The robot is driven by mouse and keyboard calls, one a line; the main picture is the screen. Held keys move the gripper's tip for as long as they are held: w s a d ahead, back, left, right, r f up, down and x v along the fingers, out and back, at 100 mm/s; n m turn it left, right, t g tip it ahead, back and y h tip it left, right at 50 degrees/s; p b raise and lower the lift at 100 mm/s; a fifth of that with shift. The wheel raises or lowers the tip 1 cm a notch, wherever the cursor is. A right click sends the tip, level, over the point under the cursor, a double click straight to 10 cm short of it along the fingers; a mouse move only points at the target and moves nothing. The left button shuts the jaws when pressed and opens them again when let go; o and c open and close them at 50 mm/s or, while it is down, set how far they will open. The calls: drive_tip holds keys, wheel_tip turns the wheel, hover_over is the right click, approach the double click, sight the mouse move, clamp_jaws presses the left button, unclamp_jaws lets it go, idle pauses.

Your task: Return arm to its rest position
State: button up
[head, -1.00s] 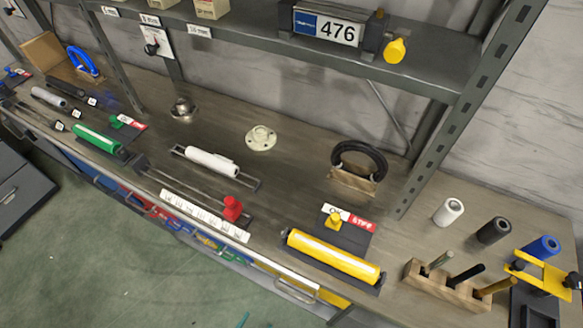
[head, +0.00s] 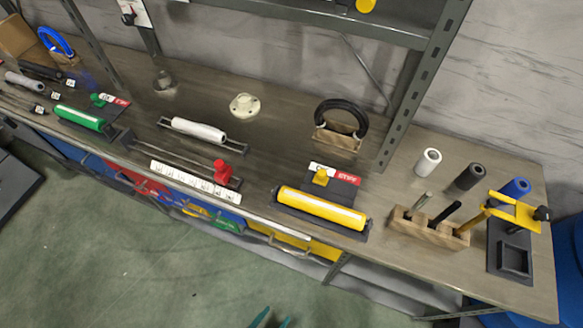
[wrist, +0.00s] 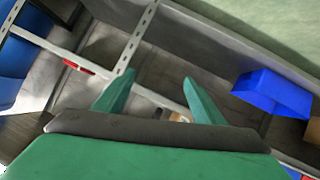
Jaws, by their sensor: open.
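My gripper (wrist: 155,97) shows in the wrist view as two green fingers, spread apart with nothing between them. Below the fingers in that view are a grey metal shelf frame (wrist: 130,52) and a blue bin (wrist: 272,92). In the head view only the green tips of my gripper (head: 270,318) show at the bottom edge, over the floor and in front of the bench. The rest of my arm is hidden in the head view.
The wooden workbench (head: 300,168) carries a yellow roller (head: 321,208), a white roller (head: 198,130), a green roller (head: 80,118) and a wooden block with handles (head: 425,230). A grey shelf post (head: 425,85) rises behind. The green floor (head: 130,255) in front is clear.

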drive_tip(key=s+d+f+g+y, duration=0.2)
drive_tip(key=s+d+f+g, duration=0.1)
drive_tip(key=s+g, duration=0.3)
drive_tip(key=s+a+r+n+y, duration=0.1)
drive_tip(key=s+a+r+y, duration=0.2)
drive_tip(key=r+y, duration=0.1)
drive_tip(key=w+d+r+t, duration=0.2)
drive_tip(key=w+r+t, duration=0.1)
drive_tip(key=r, duration=1.2)
drive_tip(key=w+d+r+n+t, duration=0.1)
drive_tip(key=w+r+t, duration=0.3)
drive_tip(key=r, duration=1.1)
drive_tip(key=w+d+r+t, duration=0.4)
drive_tip(key=r, duration=1.1)
drive_tip(key=shift+w+y, duration=0.2)
drive_tip(key=shift+y, duration=0.2)
